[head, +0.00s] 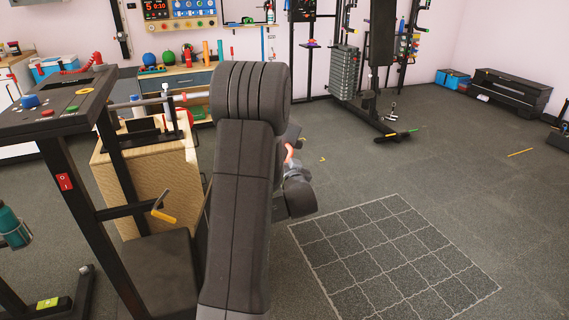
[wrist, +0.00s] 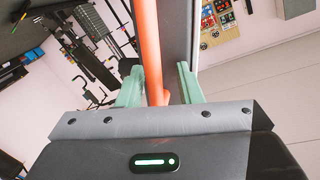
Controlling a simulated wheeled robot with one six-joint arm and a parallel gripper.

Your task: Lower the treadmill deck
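A treadmill console (head: 58,98) on dark upright posts stands at the left of the head view, with a red switch (head: 65,182) on its post. A yellow-ended lever (head: 164,214) sticks out by the frame, above a dark hood (head: 167,275). I cannot make out the deck clearly; my arm blocks much of that area. In the wrist view my gripper (wrist: 159,83) has its two green fingers spread, with the end of an orange bar (wrist: 148,45) between them. A dark panel (wrist: 179,35) runs beside the bar. I cannot tell whether the fingers touch the bar.
A wooden cabinet (head: 150,185) stands behind the treadmill frame. A weight machine (head: 345,75) is at the back, and a dark bench (head: 510,92) is at the far right. A gridded floor square (head: 395,262) and the floor around it are clear.

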